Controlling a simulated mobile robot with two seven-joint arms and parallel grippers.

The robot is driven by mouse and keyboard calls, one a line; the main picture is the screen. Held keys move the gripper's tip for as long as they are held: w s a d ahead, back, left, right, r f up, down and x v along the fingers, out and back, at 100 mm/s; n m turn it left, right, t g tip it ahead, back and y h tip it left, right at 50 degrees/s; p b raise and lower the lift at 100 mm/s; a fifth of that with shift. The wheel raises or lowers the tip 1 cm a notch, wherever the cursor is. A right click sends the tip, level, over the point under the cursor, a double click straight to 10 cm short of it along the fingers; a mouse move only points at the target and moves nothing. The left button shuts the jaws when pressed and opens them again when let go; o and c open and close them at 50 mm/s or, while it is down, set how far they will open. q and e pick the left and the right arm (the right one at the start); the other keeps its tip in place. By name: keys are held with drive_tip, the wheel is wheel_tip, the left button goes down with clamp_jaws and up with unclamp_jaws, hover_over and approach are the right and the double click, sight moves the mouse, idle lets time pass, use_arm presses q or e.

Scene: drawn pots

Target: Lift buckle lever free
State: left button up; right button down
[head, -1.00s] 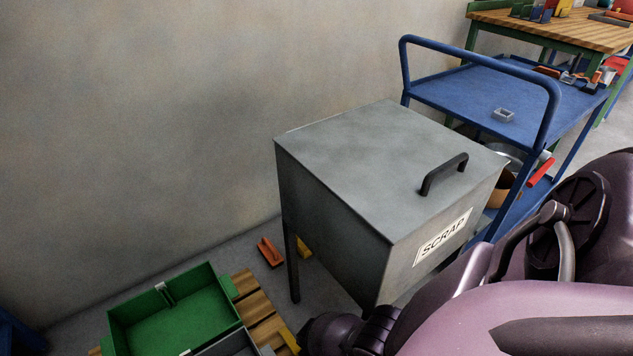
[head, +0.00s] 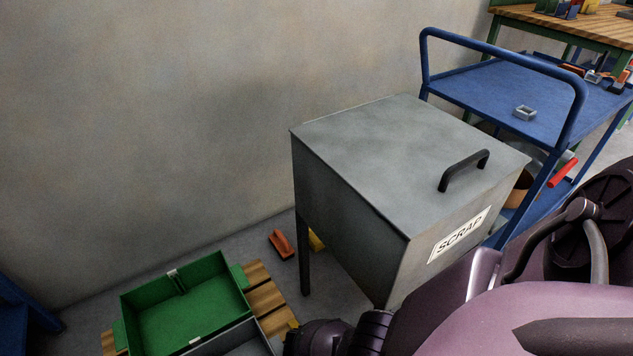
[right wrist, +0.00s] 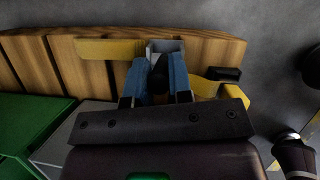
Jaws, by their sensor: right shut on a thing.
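My right gripper (right wrist: 160,88) shows in the right wrist view, its two blue fingers shut on a dark, narrow piece (right wrist: 159,72), which looks like the buckle lever. A pale grey buckle frame (right wrist: 166,46) shows just beyond the fingertips. A yellow strap (right wrist: 108,49) runs left from it over wooden slats, and another yellow piece (right wrist: 212,88) lies to the right of the fingers. The fingers hide most of the buckle. Whether the lever is raised, I cannot tell. In the head view my right arm covers the lower right and hides the buckle. My left gripper is in neither view.
A wooden pallet (head: 265,290) carries a green crate (head: 190,310) and a grey one (head: 235,340). A grey scrap bin (head: 390,150) on legs stands close to my right arm. A blue trolley (head: 480,95) is behind it. An orange-handled tool (head: 280,243) lies on the floor.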

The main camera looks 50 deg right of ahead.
drive_tip(key=c, duration=1.1)
unclamp_jaws()
drive_tip(key=shift+a+f, duration=0.1)
drive_tip(key=shift+a, duration=0.05)
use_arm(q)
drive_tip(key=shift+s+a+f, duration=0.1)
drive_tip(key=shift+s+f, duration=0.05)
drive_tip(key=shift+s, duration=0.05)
use_arm(e)
drive_tip(key=shift+o, duration=0.3)
drive_tip(key=shift+w+r, duration=0.15)
drive_tip(key=shift+r, duration=0.3)
use_arm(q)
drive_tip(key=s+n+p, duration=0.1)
drive_tip(key=p, duration=0.2)
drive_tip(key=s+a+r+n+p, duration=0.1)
drive_tip(key=p, duration=0.2)
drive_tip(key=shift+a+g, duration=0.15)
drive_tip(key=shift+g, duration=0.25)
use_arm(e)
drive_tip(key=v, duration=1)
drive_tip(key=shift+s, duration=0.2)
